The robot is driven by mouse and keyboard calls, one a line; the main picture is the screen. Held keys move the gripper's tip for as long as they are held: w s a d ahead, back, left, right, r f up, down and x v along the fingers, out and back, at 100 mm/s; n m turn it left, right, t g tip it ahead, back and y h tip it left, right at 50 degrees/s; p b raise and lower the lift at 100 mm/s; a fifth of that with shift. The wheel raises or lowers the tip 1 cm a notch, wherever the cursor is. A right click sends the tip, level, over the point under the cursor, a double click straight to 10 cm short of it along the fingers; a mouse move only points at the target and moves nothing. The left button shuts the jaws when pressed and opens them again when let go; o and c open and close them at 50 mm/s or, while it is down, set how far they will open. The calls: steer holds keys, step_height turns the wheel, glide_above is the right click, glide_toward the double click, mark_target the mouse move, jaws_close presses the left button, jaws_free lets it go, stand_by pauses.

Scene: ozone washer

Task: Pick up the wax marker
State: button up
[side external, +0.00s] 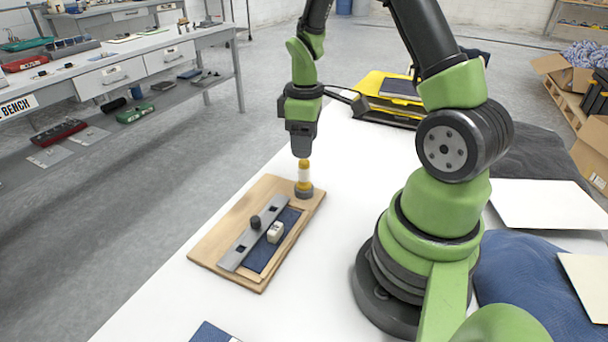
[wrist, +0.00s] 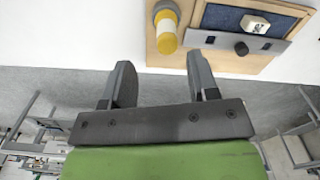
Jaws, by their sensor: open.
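The wax marker (side external: 304,176) is a short cylinder with a yellow top and a white band. It stands upright in a round dark grey holder (side external: 304,192) at the far corner of a wooden board (side external: 220,236). In the wrist view the marker (wrist: 167,35) is seen along its length at the top, just beyond the fingertips. My gripper (side external: 302,151) is directly above the marker in the side view, pointing down. In the wrist view my gripper (wrist: 160,72) is open, with nothing between its fingers. Whether a fingertip touches the marker cannot be told.
The board carries a metal bar (side external: 243,247) with a black knob (side external: 255,222), a blue cloth panel (side external: 265,255) and a small white block (side external: 275,232). A yellow and black case (side external: 385,93) lies behind on the white table (side external: 345,170). The table left of my base is mostly clear.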

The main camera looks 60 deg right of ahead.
mark_target(304, 174)
steer(key=f, duration=0.8)
steer(key=shift+s+a, duration=0.15)
steer(key=shift+a, duration=0.25)
steer(key=c, duration=0.9)
steer(key=shift+o, duration=0.2)
step_height(304, 174, up, 10)
steer(key=shift+o, duration=1.4)
steer(key=shift+c, duration=0.6)
